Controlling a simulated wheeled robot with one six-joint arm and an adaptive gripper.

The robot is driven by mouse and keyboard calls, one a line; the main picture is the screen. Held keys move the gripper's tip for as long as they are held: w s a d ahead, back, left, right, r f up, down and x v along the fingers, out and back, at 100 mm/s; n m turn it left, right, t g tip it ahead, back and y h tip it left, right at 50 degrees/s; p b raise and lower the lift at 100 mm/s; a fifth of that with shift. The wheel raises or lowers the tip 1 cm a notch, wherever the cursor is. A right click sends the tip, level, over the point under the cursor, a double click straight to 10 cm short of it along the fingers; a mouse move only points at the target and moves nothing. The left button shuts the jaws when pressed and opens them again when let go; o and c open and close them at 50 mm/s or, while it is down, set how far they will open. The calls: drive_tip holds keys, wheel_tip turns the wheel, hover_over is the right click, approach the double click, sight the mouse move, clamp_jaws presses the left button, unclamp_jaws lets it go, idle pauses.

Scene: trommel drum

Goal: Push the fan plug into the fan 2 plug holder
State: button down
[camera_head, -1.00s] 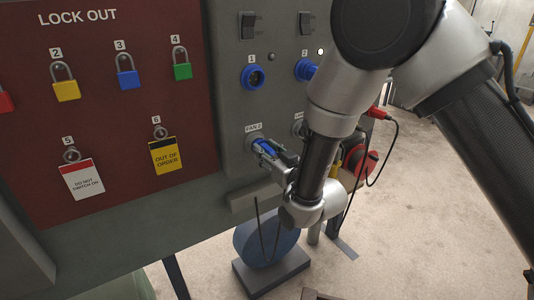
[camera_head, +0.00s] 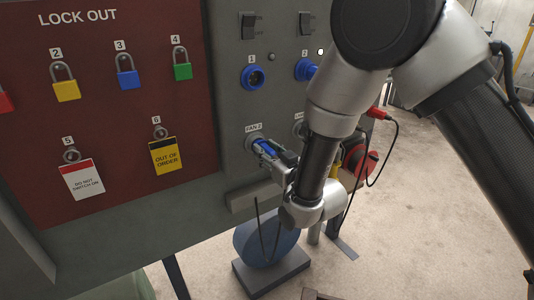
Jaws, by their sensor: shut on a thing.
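The fan 2 plug holder (camera_head: 253,143) is a round grey socket under the "FAN 2" label on the grey panel. The blue fan plug (camera_head: 266,148) is at its mouth, lined up with it. How deep the plug sits is too small to tell. My gripper (camera_head: 275,156) is shut on the plug just in front of the panel. My wrist and arm hide part of the gripper and the panel to its right. A dark cable loop (camera_head: 262,225) hangs below the gripper.
Blue socket 1 (camera_head: 253,77) and blue socket 2 (camera_head: 307,69) are above. A red plug (camera_head: 376,113) with a black cable is right of my arm. The red lock-out board (camera_head: 110,120) with padlocks is left. A blue motor (camera_head: 262,240) stands below.

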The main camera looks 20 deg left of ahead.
drive_tip(key=shift+w+a, duration=0.25)
drive_tip(key=shift+a, duration=0.05)
drive_tip(key=c, duration=0.9)
unclamp_jaws()
drive_tip(key=shift+c, duration=0.2)
drive_tip(key=v, duration=1.2)
